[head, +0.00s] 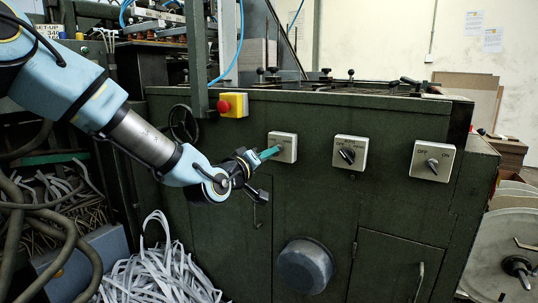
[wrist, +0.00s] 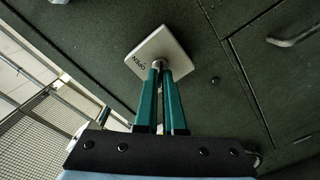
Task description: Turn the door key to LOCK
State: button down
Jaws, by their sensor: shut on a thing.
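The door key's plate (head: 290,142) is the leftmost of the pale plates on the dark green machine front. My gripper (head: 269,153) reaches it from the left, its green fingers at the plate. In the wrist view my gripper (wrist: 160,72) is shut on the key (wrist: 157,63) at the middle of the plate (wrist: 181,50). Only a little of the key's metal shows between the fingertips. The word OPEN reads on the plate's left side in the wrist view. A LOCK mark and the key's exact angle cannot be made out.
A dark knob plate (head: 364,152) and an OFF/ON switch plate (head: 446,165) are to the right. A red stop button (head: 225,106) on a yellow box is up left. A round metal cover (head: 305,268) and a door handle (head: 419,281) are below. Paper strips (head: 165,277) lie below my arm.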

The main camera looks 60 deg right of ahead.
jog(key=c, duration=1)
grip_release()
jog(key=a, duration=1.1)
